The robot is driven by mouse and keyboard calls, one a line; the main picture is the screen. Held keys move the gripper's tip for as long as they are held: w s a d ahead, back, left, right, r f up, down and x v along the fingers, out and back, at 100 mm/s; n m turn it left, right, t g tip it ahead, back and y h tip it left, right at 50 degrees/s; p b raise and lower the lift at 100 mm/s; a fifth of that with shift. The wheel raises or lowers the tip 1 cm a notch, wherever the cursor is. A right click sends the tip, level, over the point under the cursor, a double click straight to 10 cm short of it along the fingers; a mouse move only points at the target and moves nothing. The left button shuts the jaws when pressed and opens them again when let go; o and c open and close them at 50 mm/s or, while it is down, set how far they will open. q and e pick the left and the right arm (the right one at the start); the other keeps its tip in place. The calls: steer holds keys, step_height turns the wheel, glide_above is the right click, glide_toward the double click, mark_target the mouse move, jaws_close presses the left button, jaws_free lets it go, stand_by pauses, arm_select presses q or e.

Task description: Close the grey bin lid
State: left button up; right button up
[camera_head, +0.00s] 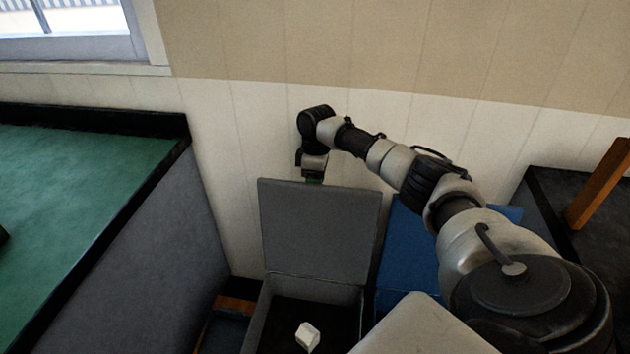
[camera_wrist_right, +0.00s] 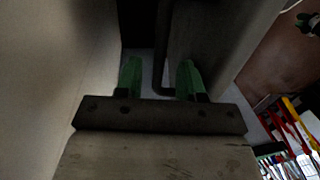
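The grey bin lid (camera_head: 320,230) stands raised, close to upright, at the back of the grey bin (camera_head: 253,318). The bin is open, and a small white object (camera_head: 307,336) lies inside. My right arm reaches over from the right, and my right gripper (camera_head: 313,179) points down at the lid's top edge, partly hidden behind it. In the right wrist view the green fingers of my right gripper (camera_wrist_right: 159,80) are apart. A grey panel, likely the lid (camera_wrist_right: 212,40), is beside the right finger; I cannot tell if they touch. My left gripper is not in view.
A pale panelled wall (camera_head: 235,130) is close behind the lid. A blue bin (camera_head: 408,250) stands right of the grey one, partly behind my arm. A green-topped table (camera_head: 80,190) is at the left. A dark surface with a wooden post (camera_head: 598,185) is at the right.

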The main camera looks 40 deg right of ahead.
jaws_close()
stand_by(0.3)
